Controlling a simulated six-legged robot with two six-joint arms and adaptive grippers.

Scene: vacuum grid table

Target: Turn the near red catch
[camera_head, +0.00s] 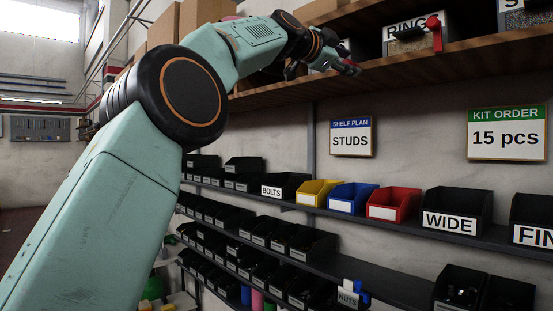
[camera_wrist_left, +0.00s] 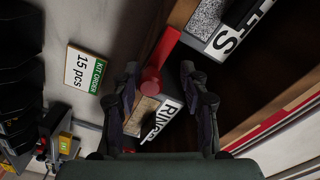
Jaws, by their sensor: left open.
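The red catch (camera_head: 435,32) is a flat lever with a round knob, at the right end of the grey RINGS box (camera_head: 398,46) on the upper wooden shelf. My left gripper (camera_head: 352,66) is left of it in the head view, its fingers pointing right. In the left wrist view the red catch (camera_wrist_left: 163,58) appears ahead, between the lines of the two spread fingers (camera_wrist_left: 158,76). The gripper is open and empty, and it looks apart from the catch. The RINGS label (camera_wrist_left: 162,117) shows between the fingers there. My right gripper is not in view.
The wooden shelf (camera_head: 455,52) runs beneath the boxes; a second labelled box (camera_wrist_left: 232,22) stands beside the RINGS box. Cardboard boxes (camera_head: 205,12) are behind my arm. Below are a STUDS sign (camera_head: 351,137), a kit order sign (camera_head: 507,133) and rows of bins.

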